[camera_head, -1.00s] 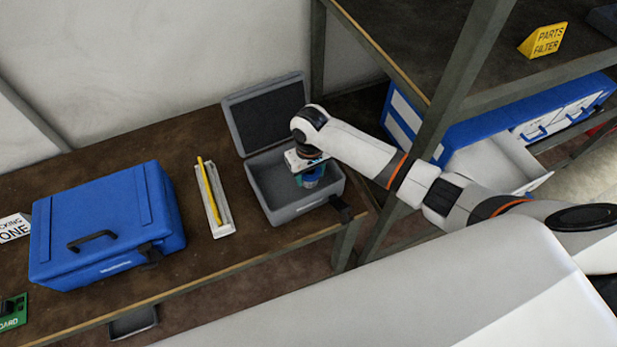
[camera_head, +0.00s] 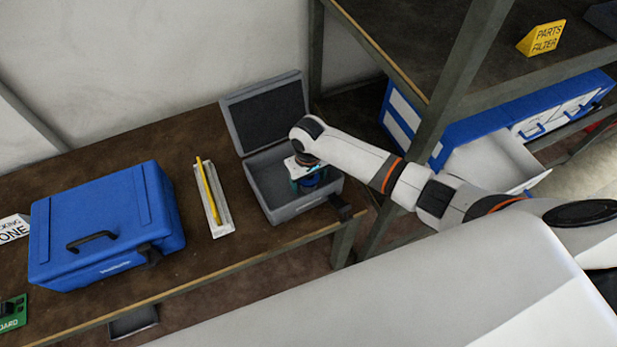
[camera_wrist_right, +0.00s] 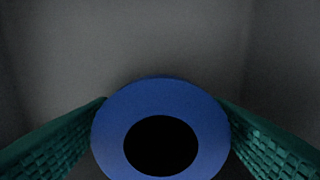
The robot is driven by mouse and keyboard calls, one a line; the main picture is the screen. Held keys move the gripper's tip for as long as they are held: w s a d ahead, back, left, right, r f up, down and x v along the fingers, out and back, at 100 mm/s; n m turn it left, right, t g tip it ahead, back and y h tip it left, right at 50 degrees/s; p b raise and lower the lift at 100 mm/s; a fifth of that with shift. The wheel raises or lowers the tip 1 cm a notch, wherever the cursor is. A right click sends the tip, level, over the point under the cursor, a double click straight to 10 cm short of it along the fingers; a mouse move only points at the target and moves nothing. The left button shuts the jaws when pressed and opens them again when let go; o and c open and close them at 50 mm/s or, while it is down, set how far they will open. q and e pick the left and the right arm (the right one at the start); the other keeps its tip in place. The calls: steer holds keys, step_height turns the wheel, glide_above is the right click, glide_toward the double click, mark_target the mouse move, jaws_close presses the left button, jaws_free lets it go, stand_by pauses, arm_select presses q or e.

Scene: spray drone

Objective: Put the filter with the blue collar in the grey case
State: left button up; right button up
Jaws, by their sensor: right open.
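The grey case (camera_head: 274,208) stands open on the table, its lid (camera_head: 263,112) tilted back. The filter with the blue collar (camera_head: 309,181) is inside the case, toward its right side, partly hidden under my right gripper. In the right wrist view the blue collar (camera_wrist_right: 160,90) shows as a ring around a dark round hole. My right gripper (camera_head: 307,179) is down in the case, its green fingers on either side of the collar and open. Whether the filter rests on the case floor cannot be told. My left gripper is not in view.
A closed blue case (camera_head: 100,220) stands at the left of the table. A white tray with a yellow stick (camera_head: 214,205) lies between the two cases. A shelf post (camera_head: 430,140) and a blue drawer unit with an open drawer (camera_head: 495,165) are at the right.

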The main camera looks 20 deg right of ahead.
step_height(320, 180, up, 12)
steer(key=shift+r+b, duration=0.15)
steer(key=shift+b, duration=0.3)
stand_by(0.4)
